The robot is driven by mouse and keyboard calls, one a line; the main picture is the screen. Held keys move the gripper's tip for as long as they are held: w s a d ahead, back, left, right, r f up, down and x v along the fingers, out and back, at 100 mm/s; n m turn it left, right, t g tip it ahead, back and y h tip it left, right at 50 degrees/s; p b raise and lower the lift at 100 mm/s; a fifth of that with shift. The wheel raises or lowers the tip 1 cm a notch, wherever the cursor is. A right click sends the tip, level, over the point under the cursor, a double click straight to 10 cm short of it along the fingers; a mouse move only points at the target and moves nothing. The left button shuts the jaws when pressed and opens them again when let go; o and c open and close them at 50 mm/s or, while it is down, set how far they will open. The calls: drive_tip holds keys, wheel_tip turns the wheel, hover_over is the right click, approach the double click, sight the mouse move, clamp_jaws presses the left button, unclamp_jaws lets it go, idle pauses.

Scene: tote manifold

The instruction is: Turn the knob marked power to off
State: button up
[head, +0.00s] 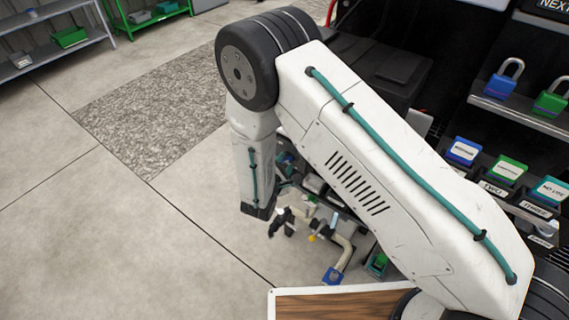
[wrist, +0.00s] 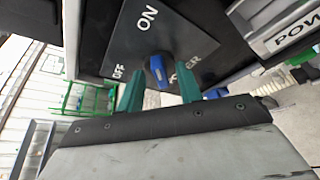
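The power knob (wrist: 158,71) is blue and sits on a dark plate (wrist: 120,45) in the wrist view. The plate is marked ON above the knob, OFF to its left and POWER to its lower right, partly covered. A pale mark on the knob appears near its upper end, on the ON side. My gripper (wrist: 158,80) has two green fingers, one on each side of the knob, with gaps visible. It is open; any contact with the knob cannot be told. In the head view my arm hides the knob.
A POWER label (wrist: 296,32) lies right of the plate. In the head view, pipes with a blue fitting (head: 332,276) stand below my arm. A blue padlock (head: 501,86) and a green padlock (head: 551,103) sit on a right shelf. Floor at left is clear.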

drive_tip(key=shift+c, duration=0.2)
clamp_jaws()
drive_tip(key=shift+n, duration=0.3)
drive_tip(key=n+g, duration=0.1)
drive_tip(key=n+h, duration=0.1)
drive_tip(key=shift+w+a+r+n+g, duration=0.1)
drive_tip(key=shift+a+r+n+g, duration=0.05)
drive_tip(key=shift+a+n+g, duration=0.2)
drive_tip(key=n, duration=0.1)
drive_tip(key=n+g+h, duration=0.1)
drive_tip(key=n, duration=0.1)
drive_tip(key=shift+w+a+g+h, duration=0.1)
drive_tip(key=shift+w+g+h, duration=0.05)
drive_tip(key=shift+g+h, duration=0.15)
drive_tip(key=n+h, duration=0.1)
drive_tip(key=n+g, duration=0.1)
drive_tip(key=n, duration=0.1)
drive_tip(key=shift+w+a+h, duration=0.15)
drive_tip(key=shift+h, duration=0.25)
drive_tip(key=shift+w+a+f+n+g+h, duration=0.1)
drive_tip(key=shift+n+g+h, duration=0.15)
drive_tip(key=shift+n+h, duration=0.4)
drive_tip(key=shift+a+f+n+g+h, duration=0.1)
drive_tip(key=shift+n+g+h, duration=0.2)
drive_tip(key=shift+n, duration=0.6)
